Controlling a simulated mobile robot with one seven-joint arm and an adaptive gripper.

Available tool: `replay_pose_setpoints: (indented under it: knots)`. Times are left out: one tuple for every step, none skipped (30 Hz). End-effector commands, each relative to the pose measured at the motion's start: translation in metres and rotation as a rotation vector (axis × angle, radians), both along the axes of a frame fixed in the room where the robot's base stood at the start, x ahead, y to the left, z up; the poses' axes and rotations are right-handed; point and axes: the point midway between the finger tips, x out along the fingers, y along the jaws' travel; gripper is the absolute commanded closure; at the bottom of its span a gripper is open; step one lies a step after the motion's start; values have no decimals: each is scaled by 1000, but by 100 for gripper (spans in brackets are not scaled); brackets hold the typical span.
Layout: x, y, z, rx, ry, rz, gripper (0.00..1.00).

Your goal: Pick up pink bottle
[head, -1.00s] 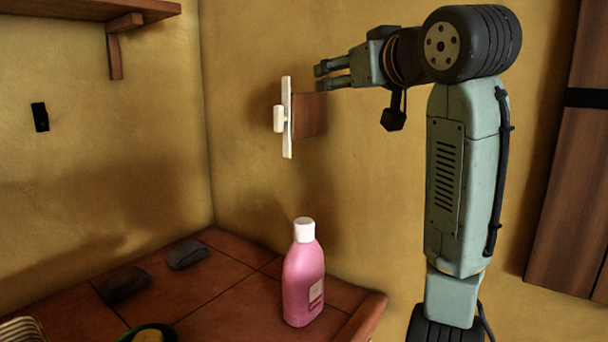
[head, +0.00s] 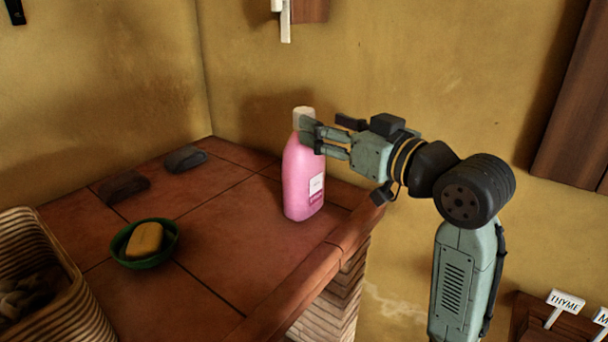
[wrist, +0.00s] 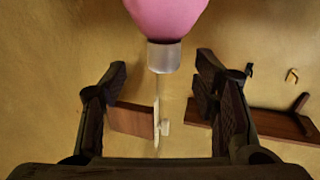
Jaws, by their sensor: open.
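The pink bottle (head: 301,185) stands upright on the tiled counter (head: 215,225), near its right edge. Its pale cap (head: 303,112) is on top. My gripper (head: 314,136) is at the bottle's upper part, coming from the right, and a fingertip overlaps the neck in the head view. In the wrist view the bottle (wrist: 165,14) shows upside down at the top, with its cap (wrist: 164,57) lined up between my spread fingers (wrist: 162,75). The gripper is open. I cannot tell whether a finger touches the bottle.
A green bowl (head: 165,257) with a yellow soap (head: 145,239) sits left of the bottle. A wicker basket (head: 75,290) is at the left front. Two dark blocks (head: 185,158) (head: 124,187) lie towards the back. Counter around the bottle is clear.

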Motion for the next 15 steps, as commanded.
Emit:
replay_pose_setpoints:
  knots:
    - [4,3,1,0,0,0,45]
    - [6,4,0,-1,1,-1,45]
    - [7,6,0,-1,1,-1,45]
    - [9,7,0,-1,0,-1,45]
    - [10,9,1,-1,0,-1,45]
    - [13,12,2,-1,0,-1,45]
    - [16,15,2,-1,0,-1,45]
    - [19,19,3,-2,1,1,45]
    - [23,24,4,-2,1,1,45]
    - [26,27,4,-1,2,1,45]
    - [29,31,4,-1,2,1,45]
    - [34,33,3,-1,2,-1,45]
    - [38,35,3,0,2,-1,45]
    - [40,38,3,0,2,-1,45]
    - [43,40,2,-1,2,-1,45]
